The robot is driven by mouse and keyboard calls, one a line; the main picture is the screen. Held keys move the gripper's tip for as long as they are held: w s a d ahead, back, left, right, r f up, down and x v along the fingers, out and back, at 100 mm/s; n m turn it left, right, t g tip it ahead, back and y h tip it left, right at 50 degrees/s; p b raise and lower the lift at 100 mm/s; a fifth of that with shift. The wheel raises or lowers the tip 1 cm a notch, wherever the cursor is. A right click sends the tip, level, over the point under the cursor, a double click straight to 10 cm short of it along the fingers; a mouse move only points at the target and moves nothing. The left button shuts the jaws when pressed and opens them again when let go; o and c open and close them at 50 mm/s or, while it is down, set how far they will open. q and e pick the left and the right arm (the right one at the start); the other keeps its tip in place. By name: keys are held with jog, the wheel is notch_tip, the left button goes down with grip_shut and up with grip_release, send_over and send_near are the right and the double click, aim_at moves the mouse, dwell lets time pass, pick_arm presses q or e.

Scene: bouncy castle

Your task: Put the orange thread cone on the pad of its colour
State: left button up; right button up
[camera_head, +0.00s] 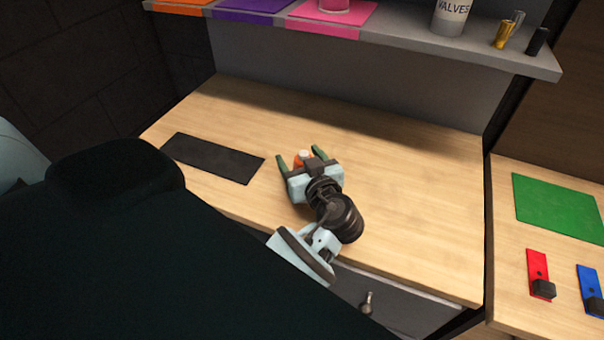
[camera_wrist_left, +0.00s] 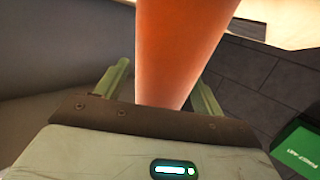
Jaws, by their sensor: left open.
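The orange pad (camera_head: 182,7) shows at the top left on the raised shelf, partly cut off by the frame. My right gripper is not in view.
The shelf (camera_head: 400,30) also bears a purple pad (camera_head: 250,8), a pink pad (camera_head: 310,18) with a pink object, and a bottle (camera_head: 452,15). A dark mat (camera_head: 212,158) lies left on the worktop. The worktop's right part is clear. A green box (camera_wrist_left: 300,150) shows in the wrist view.

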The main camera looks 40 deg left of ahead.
pick_arm(q)
jog(key=shift+d, duration=0.1)
jog(key=shift+c, duration=0.2)
jog(key=c, duration=1.2)
jog(key=shift+c, duration=0.2)
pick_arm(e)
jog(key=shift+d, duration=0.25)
pick_arm(q)
jog(key=shift+r, duration=0.1)
